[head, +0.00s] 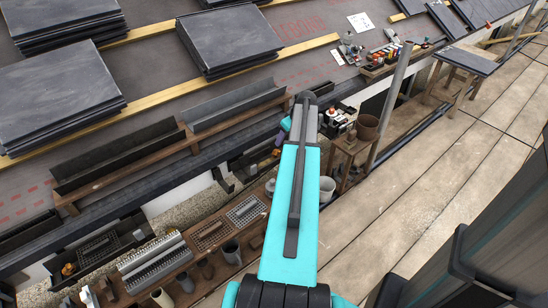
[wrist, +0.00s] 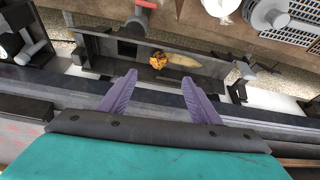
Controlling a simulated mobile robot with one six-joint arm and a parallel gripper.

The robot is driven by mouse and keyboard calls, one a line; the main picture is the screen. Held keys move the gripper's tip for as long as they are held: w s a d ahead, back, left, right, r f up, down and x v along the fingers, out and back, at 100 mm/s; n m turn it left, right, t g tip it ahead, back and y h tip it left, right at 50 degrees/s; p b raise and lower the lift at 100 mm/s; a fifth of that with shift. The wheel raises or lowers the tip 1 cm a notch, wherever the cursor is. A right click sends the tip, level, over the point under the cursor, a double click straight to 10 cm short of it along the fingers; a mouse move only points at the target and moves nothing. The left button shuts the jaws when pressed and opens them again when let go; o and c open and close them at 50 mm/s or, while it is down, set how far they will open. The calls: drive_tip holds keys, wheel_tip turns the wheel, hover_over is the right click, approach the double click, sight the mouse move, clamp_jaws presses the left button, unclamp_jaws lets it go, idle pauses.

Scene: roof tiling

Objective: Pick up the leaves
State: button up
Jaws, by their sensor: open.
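In the wrist view, a small orange-brown clump of leaves (wrist: 158,61) lies in a dark gutter trough (wrist: 205,68), beside a pale tan patch. The first clump appears between and just beyond the fingertips; the height gap is hard to tell. In the head view, my arm hides most of the gripper (head: 277,152). An orange-brown spot that looks like leaves (head: 69,269) shows in a dark gutter section at lower left.
A wooden bench (head: 150,280) with grates, pots and pipe pieces stands below the roof edge. A stool with a brown bucket (head: 367,127) stands right of my arm. Slate stacks (head: 230,40) lie on the roof. The paved floor (head: 440,150) at right has free room.

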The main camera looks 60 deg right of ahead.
drive_tip(key=shift+w+f, duration=0.1)
idle(0.3)
drive_tip(key=b, duration=0.1)
approach(277, 151)
drive_tip(key=shift+x, duration=2.35)
drive_tip(key=shift+a, duration=0.1)
drive_tip(key=shift+f, duration=0.1)
drive_tip(key=shift+b+x, duration=0.65)
drive_tip(key=shift+x, duration=1.9)
drive_tip(key=c, duration=1.1)
